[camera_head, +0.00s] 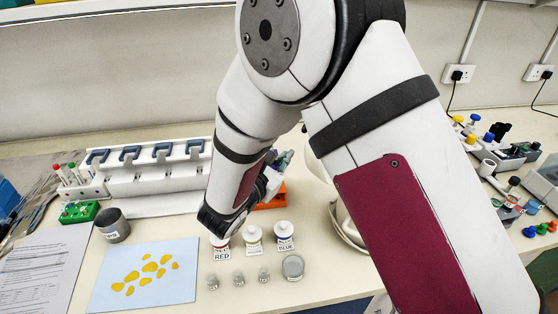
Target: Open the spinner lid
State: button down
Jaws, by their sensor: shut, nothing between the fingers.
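A white rounded device (340,222), which looks like the spinner, stands on the bench right of the middle. My arm crosses in front of it and hides most of it. Only a strip of its left side and lower rim shows. I cannot make out its lid or tell whether the lid is open or shut. My arm bends down to the left of the device, with its dark lower joint above the bench near the red-labelled bottle. I cannot make out my gripper's fingers; they seem hidden behind the arm.
Bottles labelled RED (221,251) and BLUE (284,240) flank a third bottle. Small vials and a round metal dish (293,267) stand in front. An orange box (270,198) is close behind my wrist. A blue mat (145,295) lies left; a multi-bay rack (150,178) stands behind.

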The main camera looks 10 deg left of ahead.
jog(key=w+d+r+p, duration=0.2)
jog(key=w+r, duration=0.1)
jog(key=shift+w+d, duration=0.25)
jog(key=shift+d, duration=0.05)
dwell(0.4)
jog(key=shift+s+d+r, duration=0.2)
jog(key=shift+d+r, duration=0.25)
jog(key=shift+r, duration=0.15)
jog(key=shift+s+d+r, duration=0.2)
jog(key=shift+d+r, duration=0.2)
jog(key=shift+r, duration=0.15)
